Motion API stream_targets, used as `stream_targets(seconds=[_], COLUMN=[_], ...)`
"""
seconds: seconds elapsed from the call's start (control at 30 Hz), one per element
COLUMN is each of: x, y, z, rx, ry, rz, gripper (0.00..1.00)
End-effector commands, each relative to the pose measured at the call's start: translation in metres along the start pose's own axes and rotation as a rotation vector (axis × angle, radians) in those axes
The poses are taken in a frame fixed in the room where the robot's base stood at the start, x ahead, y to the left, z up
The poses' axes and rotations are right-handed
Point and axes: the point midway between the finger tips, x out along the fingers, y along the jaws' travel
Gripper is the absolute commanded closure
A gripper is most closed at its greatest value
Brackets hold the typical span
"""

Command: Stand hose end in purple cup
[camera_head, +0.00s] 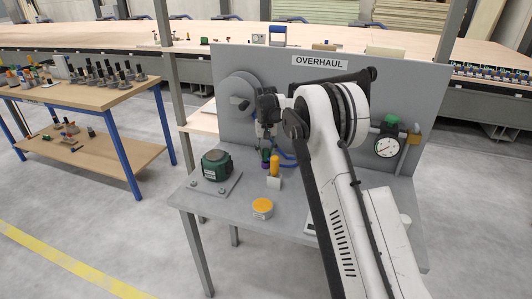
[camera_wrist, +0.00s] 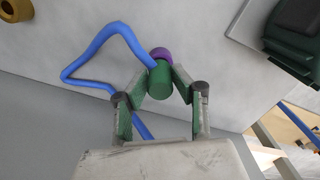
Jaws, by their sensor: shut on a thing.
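My gripper (camera_wrist: 161,88) is shut on the green hose end (camera_wrist: 160,82) in the wrist view, one finger on each side. The blue hose (camera_wrist: 98,40) loops off to the left from it. The purple cup (camera_wrist: 160,53) shows just beyond the hose end and is partly hidden by it. I cannot tell whether the tip is inside the cup or only in line with it.
A dark green device (camera_head: 215,164) on a plate is left of the cup. A yellow-orange handled item (camera_head: 275,166) stands close by, and a yellow round tin (camera_head: 262,208) lies nearer the front. The upright OVERHAUL panel (camera_head: 235,65) is behind, with a reel (camera_head: 238,90) and gauge (camera_head: 387,146).

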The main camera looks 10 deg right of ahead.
Motion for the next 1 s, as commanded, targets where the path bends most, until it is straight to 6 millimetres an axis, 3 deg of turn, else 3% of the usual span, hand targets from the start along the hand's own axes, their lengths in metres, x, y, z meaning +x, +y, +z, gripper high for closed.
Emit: stream_targets(seconds=[0.33, 0.37, 0.5, 1.0], x=[0.008, 0.008, 0.007, -0.004], y=[0.000, 0.000, 0.000, 0.000], z=[0.000, 0.000, 0.000, 0.000], rx=[0.000, 0.000, 0.000, 0.000], ry=[0.000, 0.000, 0.000, 0.000], rz=[0.000, 0.000, 0.000, 0.000], gripper=[1.00, 0.74, 0.55, 0.54])
